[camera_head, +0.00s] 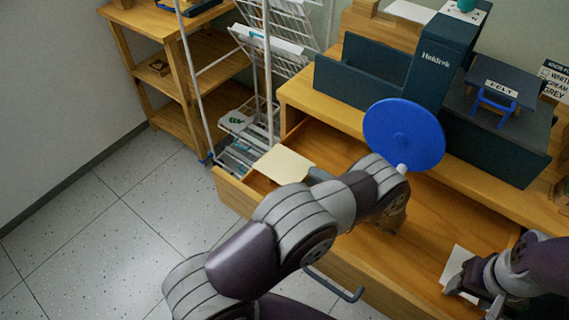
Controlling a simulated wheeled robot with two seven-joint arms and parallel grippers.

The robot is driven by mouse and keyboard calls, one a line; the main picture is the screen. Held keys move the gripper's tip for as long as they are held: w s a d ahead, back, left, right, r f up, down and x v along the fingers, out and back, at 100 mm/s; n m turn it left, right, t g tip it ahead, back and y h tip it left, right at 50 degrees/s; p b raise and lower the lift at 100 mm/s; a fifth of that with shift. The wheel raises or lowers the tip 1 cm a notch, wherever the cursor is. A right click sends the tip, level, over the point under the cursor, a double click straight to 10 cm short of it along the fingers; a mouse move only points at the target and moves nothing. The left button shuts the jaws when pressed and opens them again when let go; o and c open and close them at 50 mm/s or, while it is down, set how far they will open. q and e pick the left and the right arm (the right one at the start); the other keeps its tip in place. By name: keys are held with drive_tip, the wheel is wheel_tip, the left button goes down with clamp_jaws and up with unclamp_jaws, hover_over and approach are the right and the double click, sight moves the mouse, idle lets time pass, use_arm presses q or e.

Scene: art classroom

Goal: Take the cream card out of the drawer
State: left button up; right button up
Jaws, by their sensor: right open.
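A cream card (283,165) shows at the left end of the open wooden drawer (234,192), and I cannot tell whether it rests there or is held. A dark grey part of my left gripper (319,174) shows at the card's right edge. My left arm hides the rest of that gripper, so its grip is unclear. A paler, whitish card (457,262) lies on the drawer floor at the right. My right gripper (474,297) is open beside that card's lower edge, partly hidden by its own wrist.
A blue disc (403,134) stands by the cabinet top's front edge. Dark bins, one marked FELT (501,88), stand on top. A white wire rack (268,75) and wooden shelf (170,50) are at the left. The drawer handle (335,285) sticks out in front. The left floor is clear.

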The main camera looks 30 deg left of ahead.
use_arm(q)
drive_tip(key=shift+w+a, duration=0.1)
drive_tip(key=shift+a, duration=0.9)
clamp_jaws()
drive_tip(key=shift+r, duration=0.1)
